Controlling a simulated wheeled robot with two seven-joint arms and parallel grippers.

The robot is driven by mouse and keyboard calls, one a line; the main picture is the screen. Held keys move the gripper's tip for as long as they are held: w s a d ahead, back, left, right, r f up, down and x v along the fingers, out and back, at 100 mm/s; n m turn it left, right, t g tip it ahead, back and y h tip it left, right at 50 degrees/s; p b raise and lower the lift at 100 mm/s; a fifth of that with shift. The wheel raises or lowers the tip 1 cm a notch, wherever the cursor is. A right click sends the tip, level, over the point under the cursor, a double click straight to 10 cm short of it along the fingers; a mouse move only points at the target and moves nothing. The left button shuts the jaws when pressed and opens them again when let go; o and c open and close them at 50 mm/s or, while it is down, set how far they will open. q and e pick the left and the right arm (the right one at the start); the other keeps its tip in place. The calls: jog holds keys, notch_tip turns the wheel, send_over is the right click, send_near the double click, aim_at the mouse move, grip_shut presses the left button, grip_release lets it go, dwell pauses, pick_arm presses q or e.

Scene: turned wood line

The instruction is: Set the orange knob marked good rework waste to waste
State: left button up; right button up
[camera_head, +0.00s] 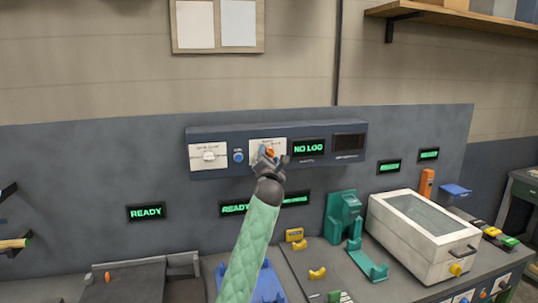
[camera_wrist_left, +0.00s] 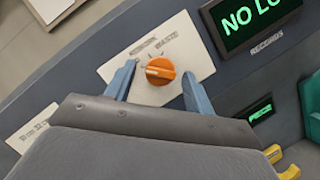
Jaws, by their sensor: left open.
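The orange knob (camera_wrist_left: 154,73) sits on a white plate (camera_wrist_left: 175,46) in the left wrist view. The word WASTE shows on the plate at the knob's upper right; the other lettering is hard to read. A pale mark on the knob faces left in that view. In the head view the knob (camera_head: 270,152) is small and partly covered by my left gripper (camera_head: 271,160). My left gripper is open, and its two blue fingers (camera_wrist_left: 156,85) stand on either side of the knob with gaps. My right gripper is not in view.
The knob's panel (camera_head: 193,134) also bears a white-knob plate (camera_head: 208,156), a blue button (camera_head: 238,156) and a display reading NO LOG (camera_head: 309,147). Below stand a white lidded box (camera_head: 410,240) and teal fixtures (camera_head: 343,217).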

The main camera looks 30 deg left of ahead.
pick_arm(q)
jog(key=shift+w, duration=0.1)
jog(key=shift+c, duration=0.4)
jog(key=c, duration=0.9)
